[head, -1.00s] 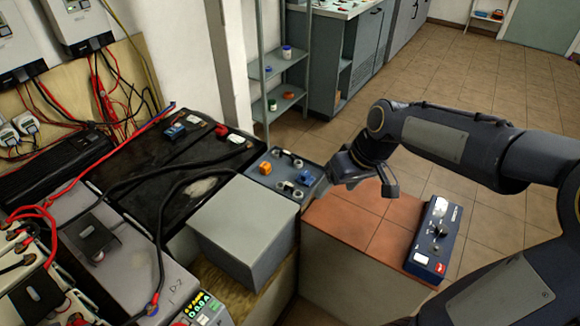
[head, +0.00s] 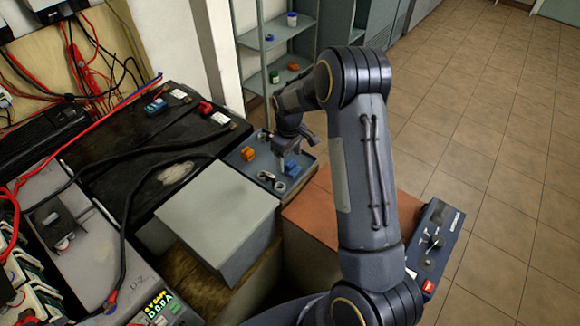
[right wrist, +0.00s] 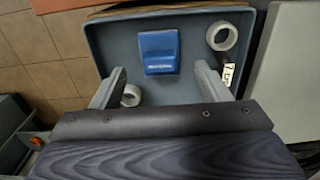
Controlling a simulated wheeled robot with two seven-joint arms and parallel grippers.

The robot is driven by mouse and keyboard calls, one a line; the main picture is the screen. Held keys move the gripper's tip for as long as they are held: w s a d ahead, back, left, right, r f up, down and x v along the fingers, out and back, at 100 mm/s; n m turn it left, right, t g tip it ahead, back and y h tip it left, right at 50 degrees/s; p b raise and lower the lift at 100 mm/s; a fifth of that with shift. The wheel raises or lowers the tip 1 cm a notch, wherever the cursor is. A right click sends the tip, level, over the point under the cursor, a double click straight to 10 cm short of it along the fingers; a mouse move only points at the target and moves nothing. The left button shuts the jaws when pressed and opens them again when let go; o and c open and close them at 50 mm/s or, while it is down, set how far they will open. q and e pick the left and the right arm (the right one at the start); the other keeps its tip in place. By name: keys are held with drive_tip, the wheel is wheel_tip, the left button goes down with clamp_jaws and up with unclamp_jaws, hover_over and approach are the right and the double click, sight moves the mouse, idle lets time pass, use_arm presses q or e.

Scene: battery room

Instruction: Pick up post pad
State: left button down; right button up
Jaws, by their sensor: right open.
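I cannot tell for certain which of these is the post pad. My right gripper (head: 290,150) is over the tray, close to the blue block. In the right wrist view the gripper (right wrist: 160,84) is open and empty. The blue block (right wrist: 158,52) lies ahead, between the lines of its fingers, with a pale label on its near edge. One white ring (right wrist: 222,36) lies to the right; another (right wrist: 131,95) is beside the left finger.
A grey box (head: 218,215) stands in front of the tray. A black battery (head: 160,165) with cables lies to the left. Grey shelves (head: 275,40) stand behind.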

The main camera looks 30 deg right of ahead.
sight(291, 163)
drive_tip(key=f, duration=0.3)
drive_tip(key=shift+s+d+f, duration=0.1)
drive_tip(key=shift+s, duration=0.15)
drive_tip(key=shift+c, duration=0.3)
drive_tip(key=c, duration=1)
drive_tip(key=shift+r, duration=0.2)
